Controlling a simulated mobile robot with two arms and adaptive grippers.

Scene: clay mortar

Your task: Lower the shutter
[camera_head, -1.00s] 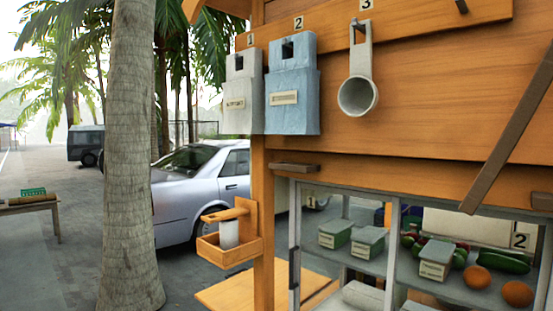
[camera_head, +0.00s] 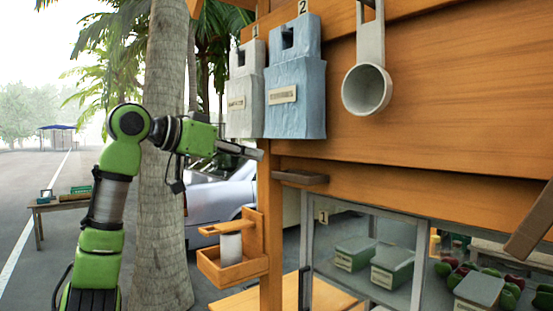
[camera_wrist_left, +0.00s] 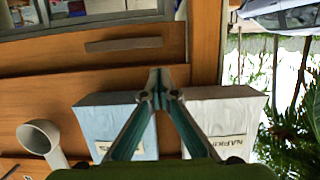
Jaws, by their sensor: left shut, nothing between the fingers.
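The shutter (camera_head: 440,140) is a set of orange wooden boards above the glass-fronted counter. It is raised, with the window below it uncovered. A dark wooden handle strip (camera_head: 300,177) sticks out near its lower left corner; it also shows in the left wrist view (camera_wrist_left: 124,44). A brown slanted prop bar (camera_head: 530,222) is partly cut off at the right. My left gripper (camera_head: 261,154) is shut and empty, just left of the handle and apart from it, below the hanging bags. Its closed tips (camera_wrist_left: 158,73) show in the left wrist view. My right gripper is out of view.
A white bag (camera_head: 246,90), a blue bag (camera_head: 295,95) and a grey ladle (camera_head: 367,88) hang on the boards. A small wooden holder (camera_head: 232,262) is fixed to the post. Lidded boxes (camera_head: 392,265) and vegetables lie behind the glass. A palm trunk (camera_head: 165,230) stands behind my arm.

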